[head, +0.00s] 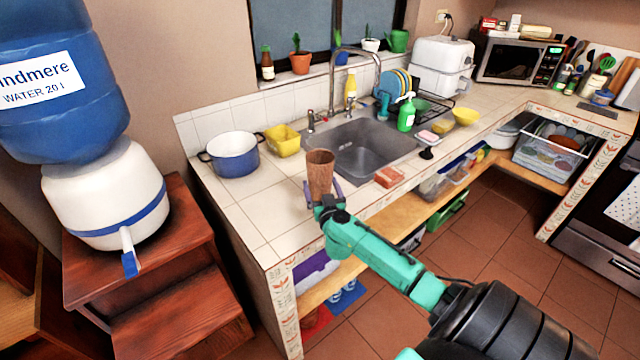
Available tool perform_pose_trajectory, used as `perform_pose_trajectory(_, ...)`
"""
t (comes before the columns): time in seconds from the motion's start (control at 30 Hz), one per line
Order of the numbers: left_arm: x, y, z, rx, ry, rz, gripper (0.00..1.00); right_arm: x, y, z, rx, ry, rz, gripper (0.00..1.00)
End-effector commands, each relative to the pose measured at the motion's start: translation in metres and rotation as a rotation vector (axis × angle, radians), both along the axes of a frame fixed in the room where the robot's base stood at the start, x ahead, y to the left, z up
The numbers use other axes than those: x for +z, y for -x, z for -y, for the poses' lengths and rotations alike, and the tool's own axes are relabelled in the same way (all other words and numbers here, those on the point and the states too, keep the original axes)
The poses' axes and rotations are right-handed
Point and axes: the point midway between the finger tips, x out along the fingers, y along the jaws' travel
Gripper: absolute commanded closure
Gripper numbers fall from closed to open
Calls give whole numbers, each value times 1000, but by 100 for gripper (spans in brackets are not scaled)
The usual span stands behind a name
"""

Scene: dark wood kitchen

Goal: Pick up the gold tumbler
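The tumbler (320,170) is a brown-gold, slightly flared cup, upright at the front edge of the tiled counter beside the sink. My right gripper (323,192) is at its lower part, with one purple finger on each side of it. The right finger seems to have a thin gap to the cup, but I cannot tell if the fingers press on it. The gripper hides the tumbler's base, so I cannot tell if it touches the counter. My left gripper is not in view.
A blue-and-white pot (235,160) and a yellow container (282,138) stand behind and left on the counter (235,205). The sink (365,148) lies behind right. A reddish block (389,177) sits to the right near the edge. The counter's left front is clear.

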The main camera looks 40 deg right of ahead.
Motion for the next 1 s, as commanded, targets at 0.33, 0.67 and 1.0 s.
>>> perform_pose_trajectory(0.33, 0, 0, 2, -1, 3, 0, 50, 2, 0, 0, 0, 2, 4, 100)
perform_pose_trajectory(0.67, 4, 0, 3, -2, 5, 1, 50, 9, 0, 1, -1, 4, 3, 100)
perform_pose_trajectory(1.0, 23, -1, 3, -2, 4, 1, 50, 49, 0, 1, -1, 4, 5, 100)
